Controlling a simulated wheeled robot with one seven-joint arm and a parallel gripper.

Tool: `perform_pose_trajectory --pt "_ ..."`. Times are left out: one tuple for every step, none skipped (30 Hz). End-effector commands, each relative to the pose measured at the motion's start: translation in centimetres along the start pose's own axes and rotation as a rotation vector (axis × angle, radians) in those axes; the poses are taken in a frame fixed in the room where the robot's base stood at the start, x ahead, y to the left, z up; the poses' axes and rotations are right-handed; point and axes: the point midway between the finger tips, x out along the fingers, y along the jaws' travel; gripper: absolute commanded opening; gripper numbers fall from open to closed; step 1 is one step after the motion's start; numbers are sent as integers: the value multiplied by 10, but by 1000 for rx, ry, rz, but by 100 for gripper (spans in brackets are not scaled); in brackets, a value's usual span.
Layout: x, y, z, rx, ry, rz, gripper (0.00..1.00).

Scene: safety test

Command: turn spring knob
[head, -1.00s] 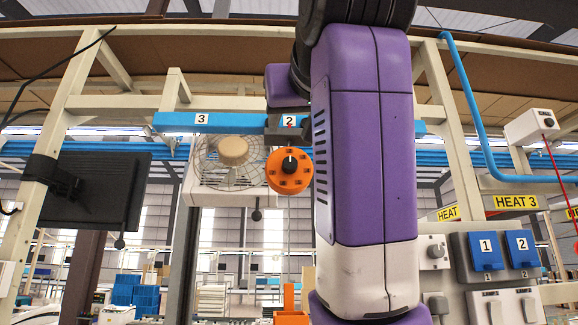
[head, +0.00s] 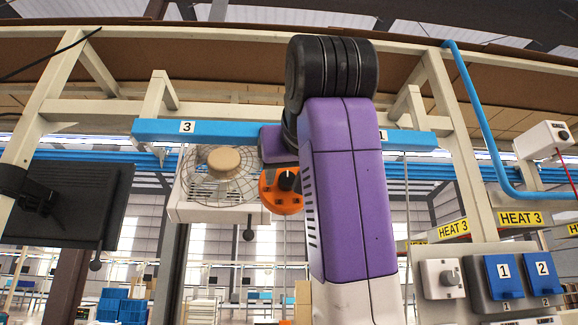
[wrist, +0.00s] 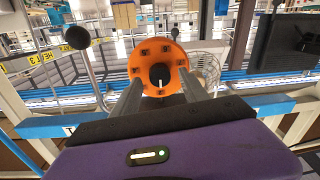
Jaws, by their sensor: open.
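An orange disc (head: 268,198) with a black knob (head: 288,180) at its centre hangs below the blue bar in the head view, partly covered by my arm. In the wrist view the orange disc (wrist: 163,50) is straight ahead, and the black knob (wrist: 160,75) with a white pointer mark faces me. My gripper (wrist: 160,80) is open, with one grey finger on each side of the black knob in the picture. I cannot tell whether the fingers touch the disc or how deep they reach. In the head view my arm hides the fingers.
A blue bar (head: 215,131) with number labels runs across the frame. A caged fan (head: 217,180) is left of the disc, and a dark panel (head: 70,200) is at far left.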

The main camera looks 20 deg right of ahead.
Motion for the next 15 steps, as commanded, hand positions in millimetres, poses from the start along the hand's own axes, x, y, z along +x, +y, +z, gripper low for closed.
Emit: perform_pose_trajectory --pt "4 0 -1 0 -1 0 52" --pt "5 0 -1 0 -1 0 52" --pt "6 0 0 0 -1 0 52" --pt "6 0 0 1 0 0 52" --pt "7 0 0 1 0 0 52" --pt "7 0 0 1 0 0 52" --pt "7 0 0 1 1 -1 52" --pt "7 0 0 1 1 0 52" --pt "7 0 0 1 1 -1 52" --pt "7 0 0 1 1 -1 52" --pt "7 0 0 1 1 -1 52" --pt "7 0 0 0 1 0 44" --pt "7 0 0 0 1 -1 38" --pt "7 0 0 0 1 -1 32" --pt "7 0 0 0 1 -1 24"
